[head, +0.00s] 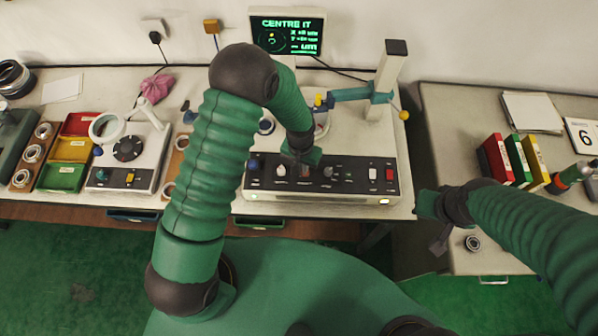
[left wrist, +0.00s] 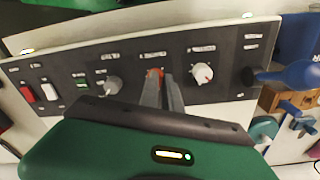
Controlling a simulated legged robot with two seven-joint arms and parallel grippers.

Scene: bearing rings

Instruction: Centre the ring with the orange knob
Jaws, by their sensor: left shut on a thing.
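The control panel (head: 350,176) is a dark-faced box with several knobs and switches at the front of the bench. My left gripper (head: 304,168) reaches down to it. In the left wrist view, my left gripper (left wrist: 163,95) is shut on the orange knob (left wrist: 155,72), of which only a little orange shows between the fingers. Grey-white knobs sit on either side of it. Behind the panel, a measuring stand (head: 387,80) holds a teal arm over a round spindle, partly hidden by my arm; the ring on it is not clear. The screen (head: 287,33) reads "CENTRE IT" above a green circle.
My right gripper (head: 440,235) hangs by the right desk's left edge, near a loose ring (head: 473,243). Coloured trays (head: 70,150) and a white device with a dial (head: 128,150) stand at left. Binders (head: 515,157) stand on the right desk.

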